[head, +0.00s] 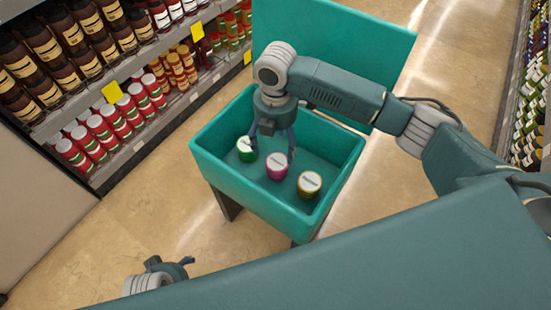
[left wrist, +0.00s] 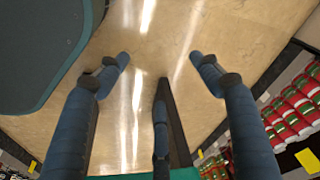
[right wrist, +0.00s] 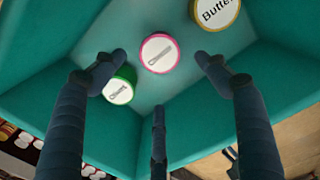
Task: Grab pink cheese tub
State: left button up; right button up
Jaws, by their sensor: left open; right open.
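The pink cheese tub (head: 277,167), with a white lid, stands in the teal bin between a green tub (head: 246,149) and a gold tub (head: 309,184). My right gripper (head: 271,153) is open and points down into the bin around the pink tub's area. In the right wrist view the pink tub (right wrist: 159,53) lies ahead between the spread fingers, with no finger seen touching it. The green tub (right wrist: 119,87) is close by the left finger. My left gripper (head: 172,267) is low at the left, outside the bin; in the left wrist view its fingers (left wrist: 160,62) are open and empty.
The teal bin (head: 235,187) has raised walls and a tall back panel (head: 335,45). The gold tub (right wrist: 216,12) reads "Butter". Shelves of bottles and jars (head: 110,120) stand at the left, another shelf at the far right. The floor (head: 140,215) left of the bin is clear.

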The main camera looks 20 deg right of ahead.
aim_at(277, 162)
notch_tip(277, 162, down, 5)
jog(key=shift+s+f+b, duration=0.1)
jog(key=shift+b, duration=0.45)
notch_tip(277, 162, down, 4)
jog(key=shift+d+f+b, duration=0.1)
jog(key=shift+b, duration=0.65)
jog(key=shift+f, duration=0.15)
pick_arm(q)
jog(key=w+v, duration=0.2)
jog(key=v, duration=0.8)
jog(key=shift+a+r+t, duration=0.2)
jog(key=shift+r+t, duration=0.1)
jog(key=shift+r, duration=0.05)
jog(key=shift+s, duration=0.1)
pick_arm(e)
jog(key=c, duration=1.3)
jog(key=shift+c, duration=0.7)
